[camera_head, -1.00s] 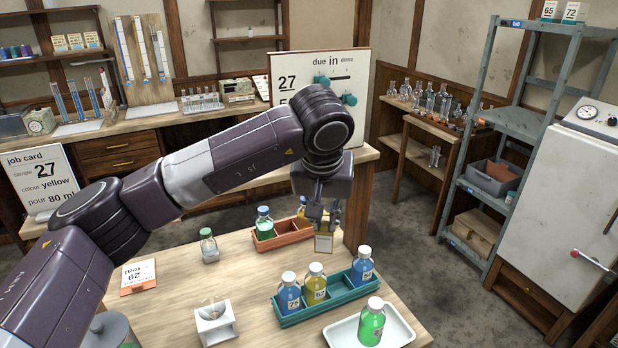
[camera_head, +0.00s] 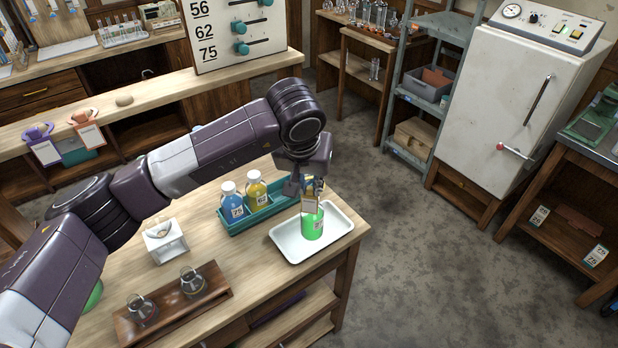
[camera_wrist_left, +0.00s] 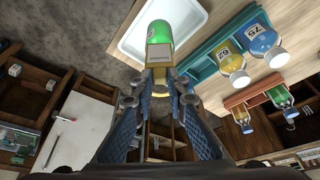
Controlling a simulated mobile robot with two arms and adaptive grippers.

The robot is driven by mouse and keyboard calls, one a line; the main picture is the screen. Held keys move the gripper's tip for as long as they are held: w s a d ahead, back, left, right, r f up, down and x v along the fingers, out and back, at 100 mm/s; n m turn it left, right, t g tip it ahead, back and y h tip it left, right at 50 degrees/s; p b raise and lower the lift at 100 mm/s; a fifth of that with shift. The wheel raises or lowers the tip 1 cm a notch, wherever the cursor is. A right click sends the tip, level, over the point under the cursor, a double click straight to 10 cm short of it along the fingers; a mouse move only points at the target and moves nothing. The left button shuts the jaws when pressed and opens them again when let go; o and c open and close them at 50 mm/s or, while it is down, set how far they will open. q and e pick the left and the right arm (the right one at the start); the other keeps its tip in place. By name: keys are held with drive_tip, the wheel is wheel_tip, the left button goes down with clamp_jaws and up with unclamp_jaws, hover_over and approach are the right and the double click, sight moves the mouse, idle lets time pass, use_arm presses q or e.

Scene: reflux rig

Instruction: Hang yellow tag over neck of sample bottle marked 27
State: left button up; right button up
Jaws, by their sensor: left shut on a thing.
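My left gripper (camera_head: 306,188) points down over the white tray (camera_head: 283,246), shut on the yellow tag (camera_head: 310,206). The tag's pale card hangs in front of a green bottle (camera_head: 312,228) standing upright on the tray. In the left wrist view the tag (camera_wrist_left: 160,53) lies across the bottle (camera_wrist_left: 159,29), between the fingers (camera_wrist_left: 160,80) and the bottle's body. The bottle's neck and number are hidden, so I cannot tell whether the tag is around the neck. My right gripper is not in view.
A teal rack (camera_head: 240,226) beside the tray holds blue bottle 75 (camera_head: 232,204) and yellow bottle 62 (camera_head: 256,190). A white stand (camera_head: 166,246) and a wooden tray (camera_head: 160,326) with two glass vessels are at left. The table's right edge is close to the white tray.

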sight(309, 195)
use_arm(q)
drive_tip(key=shift+f, duration=1)
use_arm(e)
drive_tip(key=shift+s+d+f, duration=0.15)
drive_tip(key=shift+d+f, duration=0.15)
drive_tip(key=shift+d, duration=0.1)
use_arm(q)
drive_tip(key=shift+b, duration=0.3)
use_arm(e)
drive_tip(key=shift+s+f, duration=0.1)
use_arm(q)
drive_tip(key=shift+f+b, duration=0.55)
drive_tip(key=shift+b, duration=0.1)
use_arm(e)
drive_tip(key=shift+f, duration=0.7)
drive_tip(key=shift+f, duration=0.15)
use_arm(q)
drive_tip(key=shift+b, duration=0.45)
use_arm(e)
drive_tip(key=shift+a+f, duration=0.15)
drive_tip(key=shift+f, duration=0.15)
use_arm(q)
drive_tip(key=shift+f, duration=0.15)
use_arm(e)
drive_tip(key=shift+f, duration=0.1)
